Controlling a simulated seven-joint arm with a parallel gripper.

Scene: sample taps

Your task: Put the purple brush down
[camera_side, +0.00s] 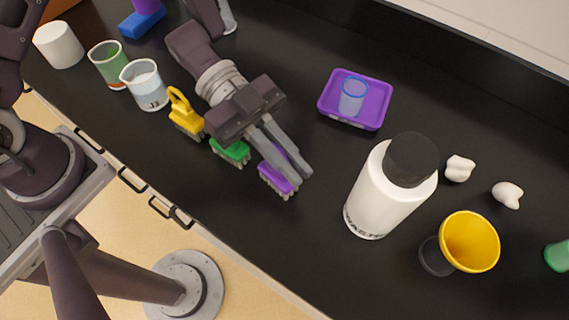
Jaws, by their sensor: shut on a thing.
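The purple brush (277,180) is on or just above the black bench near its front edge, bristles downward. My gripper (291,172) is shut on its handle, with the fingers reaching down from the upper left and hiding part of the handle. I cannot tell whether the bristles touch the bench. A green brush (232,152) stands just left of the purple one, partly under my gripper. A yellow brush (185,113) stands further left.
A white waste bottle (372,203) with a black cap stands to the right. A purple tray (378,106) holding a clear blue cup (352,96) lies behind. Beakers (146,87) stand at left. Bench between brush and bottle is clear.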

